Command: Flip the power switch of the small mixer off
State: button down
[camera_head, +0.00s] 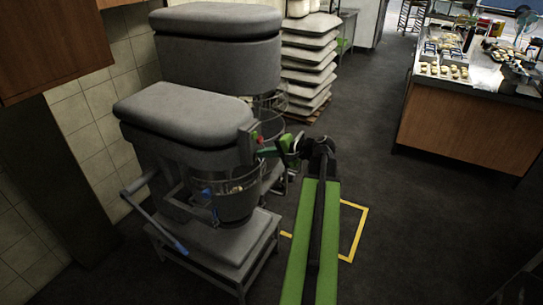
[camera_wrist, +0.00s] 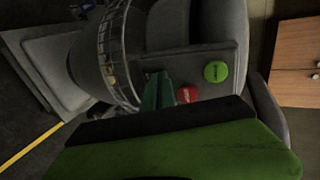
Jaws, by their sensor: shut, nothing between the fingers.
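The small mixer (camera_head: 175,116) is grey and stands at the front left, on a low stand. Its control panel (camera_wrist: 232,53) faces my arm and carries a round green button (camera_wrist: 216,71) and a round red button (camera_wrist: 187,95). My gripper (camera_head: 268,151) is shut and empty, and its tip is at the panel, low beside the red button. In the wrist view the dark green fingers (camera_wrist: 158,92) point at the panel just left of the red button. They cover part of the panel there. I cannot tell whether they touch it, nor make out a separate switch.
The mixer's bowl (camera_head: 237,203) with its wire guard (camera_wrist: 112,50) is close beside my fingers. A larger mixer (camera_head: 218,50) stands behind. Stacked sacks (camera_head: 308,62) are at the back. A counter (camera_head: 455,128) stands at the right, with open dark floor between.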

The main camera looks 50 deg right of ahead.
dwell(0.7)
jog(key=shift+r+p, duration=0.85)
jog(key=shift+p, duration=0.2)
